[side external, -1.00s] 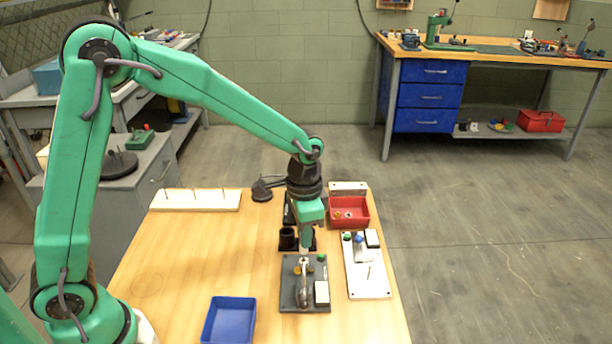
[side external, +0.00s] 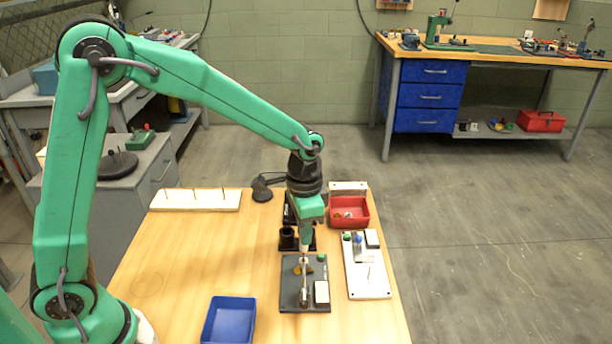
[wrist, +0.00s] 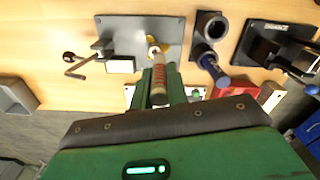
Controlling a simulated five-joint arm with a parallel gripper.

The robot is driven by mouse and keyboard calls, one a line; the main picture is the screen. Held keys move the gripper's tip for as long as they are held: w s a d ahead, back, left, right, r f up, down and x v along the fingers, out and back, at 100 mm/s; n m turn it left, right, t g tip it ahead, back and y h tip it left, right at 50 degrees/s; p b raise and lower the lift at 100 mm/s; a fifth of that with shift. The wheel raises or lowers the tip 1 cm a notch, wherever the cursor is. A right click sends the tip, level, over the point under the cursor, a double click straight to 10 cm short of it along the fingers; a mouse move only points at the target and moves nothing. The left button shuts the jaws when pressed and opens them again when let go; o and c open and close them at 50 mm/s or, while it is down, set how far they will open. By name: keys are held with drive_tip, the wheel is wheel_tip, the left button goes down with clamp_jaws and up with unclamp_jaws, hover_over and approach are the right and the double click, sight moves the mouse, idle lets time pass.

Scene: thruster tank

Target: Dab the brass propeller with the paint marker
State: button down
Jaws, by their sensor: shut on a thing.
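My gripper (side external: 306,238) points down over the dark base plate (side external: 290,299). In the wrist view, my gripper (wrist: 160,88) is shut on a pale marker with reddish bands (wrist: 159,72), with one green finger on each side. The brass propeller (side external: 297,269) stands at the far part of the plate, directly below my gripper. In the wrist view, the propeller (wrist: 153,46) shows only in part by the marker's end. The marker end is very close to it; I cannot tell whether they touch. A crank handle (wrist: 84,66) sticks out at the plate's other end.
A white block (side external: 321,292) and green knob (side external: 321,258) sit on the plate's right. Black holders (side external: 287,239) stand behind. A red bin (side external: 349,212) and white board (side external: 378,289) lie right, a blue tray (side external: 229,321) front left. The table's left middle is clear.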

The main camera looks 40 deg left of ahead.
drive_tip(key=shift+r, duration=2.1)
